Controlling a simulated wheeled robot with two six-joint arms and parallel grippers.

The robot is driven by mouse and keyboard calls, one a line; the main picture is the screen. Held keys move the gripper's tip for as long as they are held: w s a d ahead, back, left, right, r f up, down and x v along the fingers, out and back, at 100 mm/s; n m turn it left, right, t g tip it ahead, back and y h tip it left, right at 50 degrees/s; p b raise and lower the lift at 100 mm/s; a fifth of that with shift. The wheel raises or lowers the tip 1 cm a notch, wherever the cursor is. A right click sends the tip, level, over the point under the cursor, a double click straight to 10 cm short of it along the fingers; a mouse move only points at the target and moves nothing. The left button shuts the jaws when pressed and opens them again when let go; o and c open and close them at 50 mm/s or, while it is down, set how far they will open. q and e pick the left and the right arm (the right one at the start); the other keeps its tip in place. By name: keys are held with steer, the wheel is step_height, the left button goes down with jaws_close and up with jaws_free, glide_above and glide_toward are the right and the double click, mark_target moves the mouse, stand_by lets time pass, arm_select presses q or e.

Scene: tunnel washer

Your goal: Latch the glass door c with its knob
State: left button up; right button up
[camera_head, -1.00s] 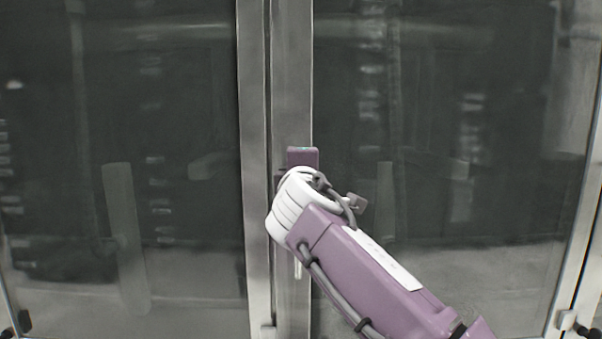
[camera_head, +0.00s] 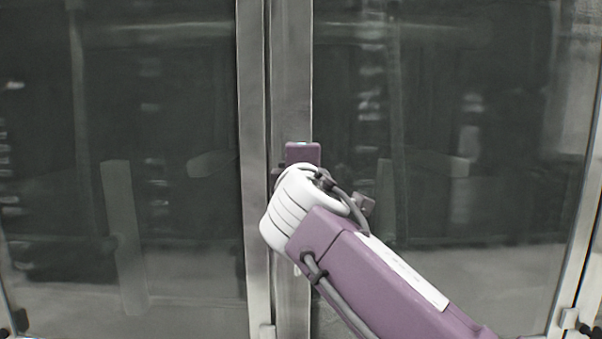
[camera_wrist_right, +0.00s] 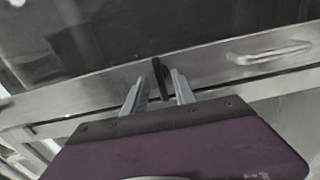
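Two large glass doors fill the head view, a left one (camera_head: 170,110) and a right one (camera_head: 440,120). Their metal frames meet at the middle; I cannot tell which is door c. A dark, narrow knob (camera_wrist_right: 162,79) stands on the metal door frame (camera_wrist_right: 95,92) in the right wrist view. My right gripper (camera_wrist_right: 158,80) is at the knob, its two fingers apart on either side. A small gap shows left of the knob; the right finger is close to it, and contact is unclear. In the head view my right arm hides the knob. My left gripper is out of view.
A pale oblong handle or fitting (camera_wrist_right: 268,52) lies along the frame right of the knob in the right wrist view. Small dark fittings (camera_head: 582,329) show at the lower right of the head view. The glass carries reflections.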

steer(key=s+b, duration=0.1)
steer(key=s, duration=0.4)
steer(key=shift+s, duration=0.25)
